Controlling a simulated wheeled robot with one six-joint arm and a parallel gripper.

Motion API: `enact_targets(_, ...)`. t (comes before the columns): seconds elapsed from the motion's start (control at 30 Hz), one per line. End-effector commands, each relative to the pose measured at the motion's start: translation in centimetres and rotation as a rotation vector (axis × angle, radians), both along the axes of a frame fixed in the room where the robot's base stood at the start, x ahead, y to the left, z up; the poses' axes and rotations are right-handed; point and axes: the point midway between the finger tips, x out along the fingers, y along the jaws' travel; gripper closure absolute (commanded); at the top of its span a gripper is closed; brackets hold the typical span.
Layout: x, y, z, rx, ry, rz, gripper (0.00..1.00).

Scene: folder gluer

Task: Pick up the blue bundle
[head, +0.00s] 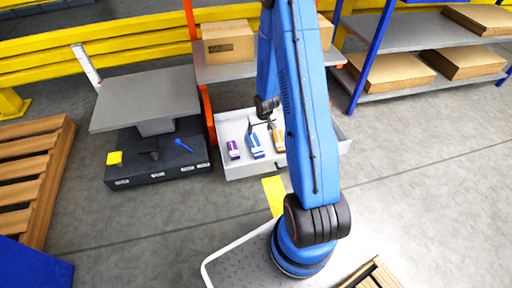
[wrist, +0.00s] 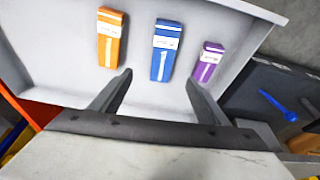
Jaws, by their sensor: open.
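The blue bundle (wrist: 165,50) has a white band and lies in a light grey tray (wrist: 60,73), between an orange bundle (wrist: 110,36) and a purple bundle (wrist: 207,62) in the wrist view. In the head view the blue bundle (head: 255,146) lies between the purple bundle (head: 233,149) on the left and the orange bundle (head: 278,138) on the right. My gripper (wrist: 157,85) is open and empty. Its two fingers reach toward the blue bundle, one to each side of its near end, and it stands apart from the bundles. In the head view my arm hides part of the tray.
Shelves with cardboard boxes (head: 228,42) stand behind. A wooden pallet (head: 30,172) lies far left.

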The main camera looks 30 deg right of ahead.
Motion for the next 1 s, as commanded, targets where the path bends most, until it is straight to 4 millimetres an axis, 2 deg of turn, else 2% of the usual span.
enact_targets(0.7,2.6,-0.5,-9.1,0.001,0.003,0.000,0.31)
enact_targets(1.0,3.4,-0.6,-11.4,0.000,0.002,0.000,0.31)
